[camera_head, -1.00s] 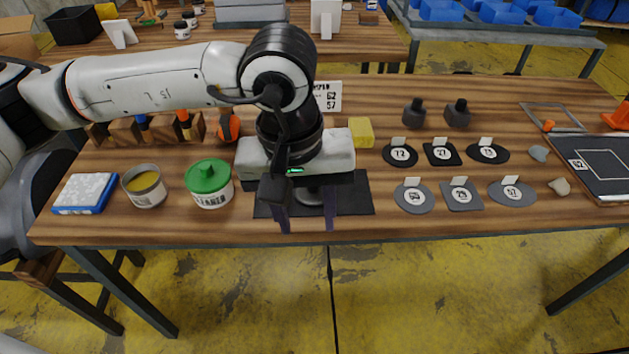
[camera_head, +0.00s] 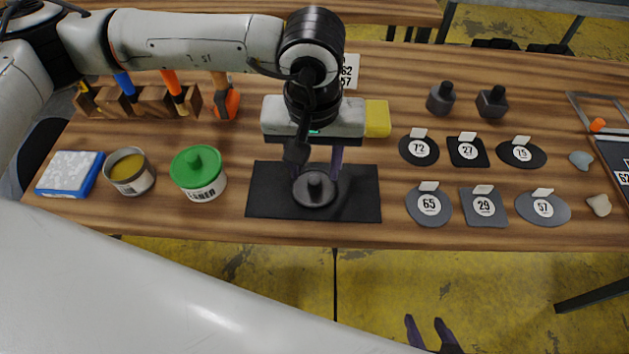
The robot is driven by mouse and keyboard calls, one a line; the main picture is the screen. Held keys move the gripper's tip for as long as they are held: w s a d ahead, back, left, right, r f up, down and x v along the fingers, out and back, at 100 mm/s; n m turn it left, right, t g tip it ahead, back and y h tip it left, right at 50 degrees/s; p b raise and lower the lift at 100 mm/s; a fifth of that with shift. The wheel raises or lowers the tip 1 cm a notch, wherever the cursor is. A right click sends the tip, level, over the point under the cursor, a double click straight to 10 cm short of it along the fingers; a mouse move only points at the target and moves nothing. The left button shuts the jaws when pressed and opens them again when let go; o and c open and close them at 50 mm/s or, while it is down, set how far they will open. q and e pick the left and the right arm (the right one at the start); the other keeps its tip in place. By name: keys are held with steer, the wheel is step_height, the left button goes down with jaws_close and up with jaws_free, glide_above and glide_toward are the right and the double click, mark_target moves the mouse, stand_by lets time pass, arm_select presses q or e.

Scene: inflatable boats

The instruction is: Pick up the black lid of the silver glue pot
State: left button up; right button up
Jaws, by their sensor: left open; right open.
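The black lid (camera_head: 315,201), a dark round disc with an upright knob, lies on a black mat (camera_head: 358,207) in the middle of the table. The silver pot (camera_head: 132,185) stands uncovered at the left with yellow content inside. My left gripper (camera_head: 320,170) is open and points down just above and behind the lid. Its far finger is partly hidden by the arm, and I cannot tell whether the fingers touch the lid. My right gripper (camera_head: 432,330) is open and empty, low in front of the table.
A yellow block (camera_head: 377,119) is behind the mat. Numbered grey and black patches (camera_head: 429,206) lie to the right. A wooden tool rack (camera_head: 142,103) stands at the back left.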

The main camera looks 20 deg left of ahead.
mark_target(314, 180)
arm_select(q)
steer(key=f, duration=0.4)
steer(key=shift+w+a+f+p, duration=0.2)
steer(key=shift+w+f+p, duration=0.05)
steer(key=shift+w+p, duration=0.15)
steer(key=shift+c, duration=0.3)
jaws_close()
steer(key=shift+r, duration=0.1)
